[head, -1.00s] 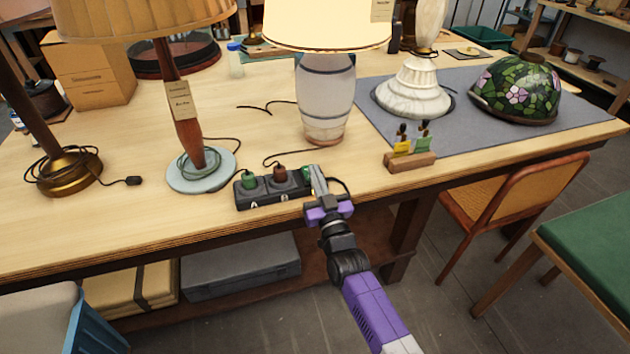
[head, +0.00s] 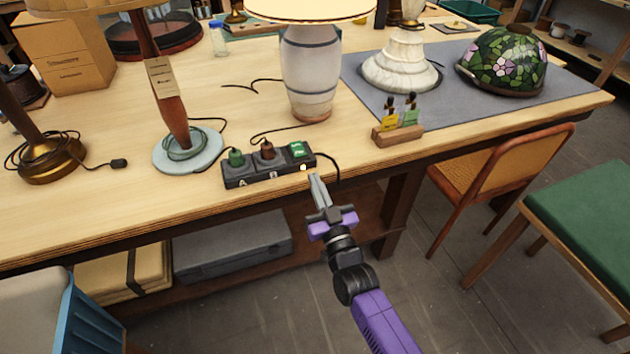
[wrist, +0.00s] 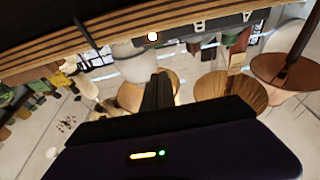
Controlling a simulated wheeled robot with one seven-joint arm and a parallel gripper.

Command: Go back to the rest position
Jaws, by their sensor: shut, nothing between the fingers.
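My gripper (head: 317,190) is shut and empty, just off the front edge of the workbench (head: 120,230) in the head view. Its closed fingers (wrist: 158,92) also show in the wrist view. The fingertips point toward the power strip (head: 270,172), which lies near the bench's front edge, and are apart from it.
On the bench stand a white vase lamp (head: 310,80), a wooden lamp (head: 175,100), a brass lamp (head: 50,155), a stained-glass shade (head: 503,62) and a small tool rack (head: 398,133). A chair (head: 500,170) and a green-topped stool (head: 585,220) stand at the right. Open floor lies in front.

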